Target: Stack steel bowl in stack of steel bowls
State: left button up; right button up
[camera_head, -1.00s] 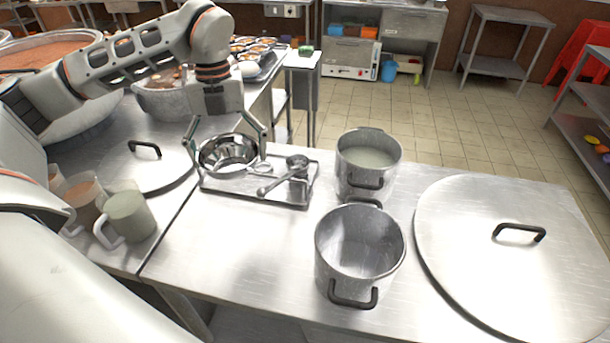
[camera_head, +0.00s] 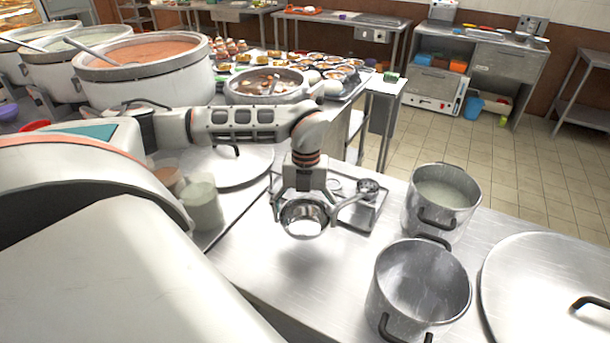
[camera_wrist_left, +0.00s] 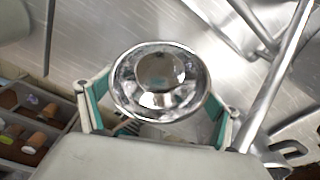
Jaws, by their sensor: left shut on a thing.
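A shiny steel bowl (camera_head: 304,222) is held between the fingers of my left gripper (camera_head: 304,208), in front of the metal tray and apparently above the steel table. In the left wrist view, the round bowl (camera_wrist_left: 160,80) sits between the two teal-lined fingers of the left gripper (camera_wrist_left: 162,110), which are shut on it at opposite sides. The hand hides part of the tray behind it. I cannot make out a stack of steel bowls for certain in these views. My right gripper is not in view.
The metal tray (camera_head: 362,222) holds a ladle (camera_head: 368,187). Two steel pots (camera_head: 442,200) (camera_head: 418,285) stand to its right, with a large lid (camera_head: 540,280) beyond. Mugs (camera_head: 203,205) and another lid (camera_head: 228,165) are on the left. The tabletop in front of the bowl is clear.

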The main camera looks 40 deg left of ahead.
aim_at(305, 226)
pick_arm(q)
jog(key=shift+f, duration=2.05)
jog(key=shift+f, duration=0.15)
jog(key=o, duration=1)
